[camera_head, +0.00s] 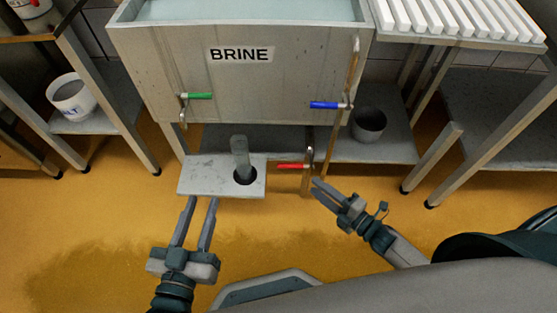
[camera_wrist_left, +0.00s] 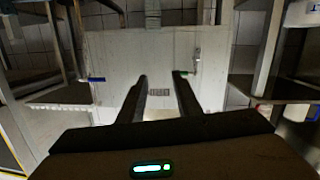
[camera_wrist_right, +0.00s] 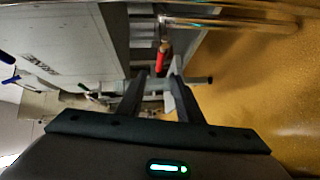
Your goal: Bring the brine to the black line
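The grey tank (camera_head: 150,80) labelled BRINE (camera_head: 239,55) holds pale liquid (camera_head: 245,8) at its top. No black line is visible to me. A green valve handle (camera_head: 198,96) is at its front left, a blue handle (camera_head: 326,105) at its front right. A red handle (camera_head: 292,166) sits lower, on a pipe below the tank. My right gripper (camera_head: 315,187) is open and empty, just right of and below the red handle, which shows beyond its fingertips in the right wrist view (camera_wrist_right: 163,55). My left gripper (camera_head: 203,200) is open and empty, below the grey plate.
The grey plate (camera_head: 210,183) has a dark hole and an upright grey cylinder (camera_head: 240,155). A white bucket (camera_head: 72,97) stands on the left shelf, a grey pot (camera_head: 369,124) on the right lower shelf. White slats (camera_head: 455,18) lie on the right rack. Yellow floor (camera_head: 90,230) is open in front.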

